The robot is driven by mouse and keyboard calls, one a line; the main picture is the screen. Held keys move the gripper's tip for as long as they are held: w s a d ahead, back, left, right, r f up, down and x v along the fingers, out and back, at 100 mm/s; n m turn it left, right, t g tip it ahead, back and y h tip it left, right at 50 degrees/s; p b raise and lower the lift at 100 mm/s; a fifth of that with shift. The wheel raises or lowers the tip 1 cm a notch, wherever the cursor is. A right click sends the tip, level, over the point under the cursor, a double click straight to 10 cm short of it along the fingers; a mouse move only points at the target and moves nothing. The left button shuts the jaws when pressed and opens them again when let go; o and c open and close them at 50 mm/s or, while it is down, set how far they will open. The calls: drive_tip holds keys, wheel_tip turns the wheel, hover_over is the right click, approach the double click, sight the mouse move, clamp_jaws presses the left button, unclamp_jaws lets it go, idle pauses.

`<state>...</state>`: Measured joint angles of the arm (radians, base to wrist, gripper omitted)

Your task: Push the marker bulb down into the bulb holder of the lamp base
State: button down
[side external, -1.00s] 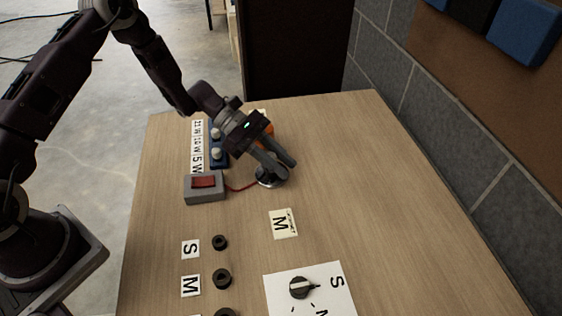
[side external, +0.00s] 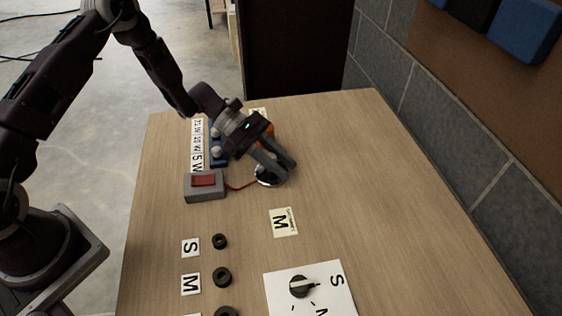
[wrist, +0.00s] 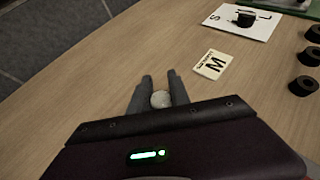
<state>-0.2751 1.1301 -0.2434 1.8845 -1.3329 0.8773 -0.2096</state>
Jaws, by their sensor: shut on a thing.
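My gripper (side external: 279,172) points down over the lamp base (side external: 266,180), a dark round base with a pale rim, joined by a red wire to a switch box. The fingers hide most of the base and its bulb holder. In the wrist view, the whitish round bulb (wrist: 160,99) sits between the two fingers of my gripper (wrist: 160,86), which are shut on it. The side view does not show the bulb, so I cannot tell how deep it sits in the holder.
The grey switch box (side external: 204,188) with a red rocker stands left of the lamp base. A blue rack (side external: 217,160) with pale bulbs and a wattage label strip (side external: 197,145) are behind it. An orange object (side external: 268,131) is partly hidden behind my gripper. An M card (side external: 284,222) lies in front.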

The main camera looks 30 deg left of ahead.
drive_tip(key=shift+f, duration=0.7)
idle(0.6)
drive_tip(key=c, duration=1.1)
unclamp_jaws()
drive_tip(key=shift+c, duration=0.2)
drive_tip(key=v, duration=0.7)
drive_tip(key=s+d+r+m+g+y, duration=0.1)
drive_tip(key=s+r+m+y, duration=0.1)
drive_tip(key=s+r+m, duration=0.45)
drive_tip(key=s+r+m+y, duration=0.3)
drive_tip(key=r, duration=0.6)
drive_tip(key=s+a+r+m+t+y, duration=0.3)
drive_tip(key=s+r+m, duration=0.1)
drive_tip(key=s, duration=0.5)
drive_tip(key=s+a+r+m+t+y, duration=0.2)
drive_tip(key=s+a+r+m+y, duration=0.2)
drive_tip(key=s, duration=0.5)
drive_tip(key=shift+s+a+m+t, duration=0.2)
drive_tip(key=shift+s+m+t, duration=0.2)
drive_tip(key=shift+m, duration=0.25)
